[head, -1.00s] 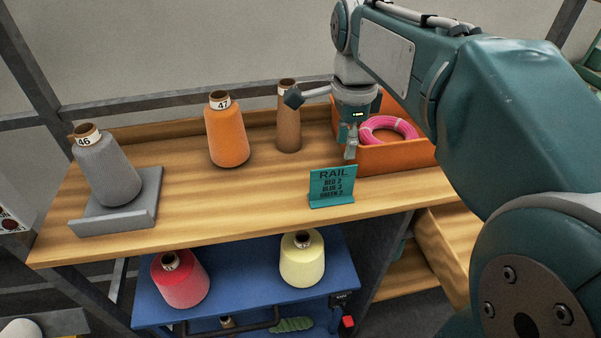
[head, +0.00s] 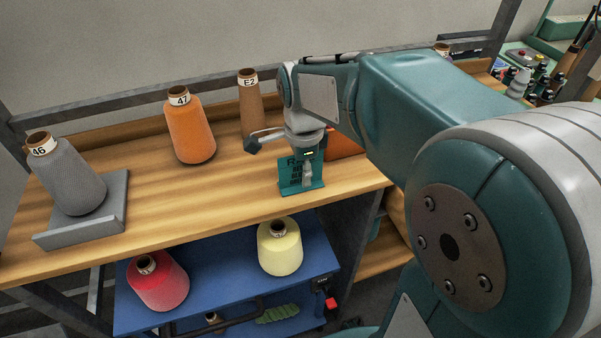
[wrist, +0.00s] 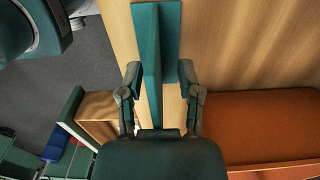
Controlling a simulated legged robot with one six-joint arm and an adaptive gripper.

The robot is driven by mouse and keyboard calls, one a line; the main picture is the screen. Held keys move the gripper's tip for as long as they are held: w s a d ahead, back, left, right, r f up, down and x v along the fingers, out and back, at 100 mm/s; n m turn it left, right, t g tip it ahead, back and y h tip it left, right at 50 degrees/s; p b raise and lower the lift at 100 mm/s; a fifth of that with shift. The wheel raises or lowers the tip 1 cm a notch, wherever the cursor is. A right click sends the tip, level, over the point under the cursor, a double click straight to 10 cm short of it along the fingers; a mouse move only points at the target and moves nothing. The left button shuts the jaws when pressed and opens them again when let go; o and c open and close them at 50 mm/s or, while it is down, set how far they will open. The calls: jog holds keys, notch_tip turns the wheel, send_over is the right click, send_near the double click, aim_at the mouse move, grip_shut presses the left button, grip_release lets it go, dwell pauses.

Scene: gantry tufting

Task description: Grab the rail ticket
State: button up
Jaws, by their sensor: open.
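The rail ticket (head: 288,174) is a teal card with dark lettering, standing upright on a teal foot near the front edge of the wooden bench. In the head view my gripper (head: 307,178) is in front of its right part and hides some of the lettering. In the wrist view the ticket (wrist: 151,60) is seen from above, edge-on, as a narrow teal upright on a flat base. My gripper (wrist: 158,85) is open there, with one finger on each side of the ticket's line. I cannot tell whether either finger touches it.
An orange bin (head: 345,142) stands right behind my gripper; it also shows in the wrist view (wrist: 260,125). Cones stand left: grey (head: 70,178) on a grey stand, orange (head: 190,130), and brown tube (head: 251,105). A blue cart (head: 210,270) holds red and yellow cones below.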

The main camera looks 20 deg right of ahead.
grip_shut()
jog(key=shift+r, duration=0.15)
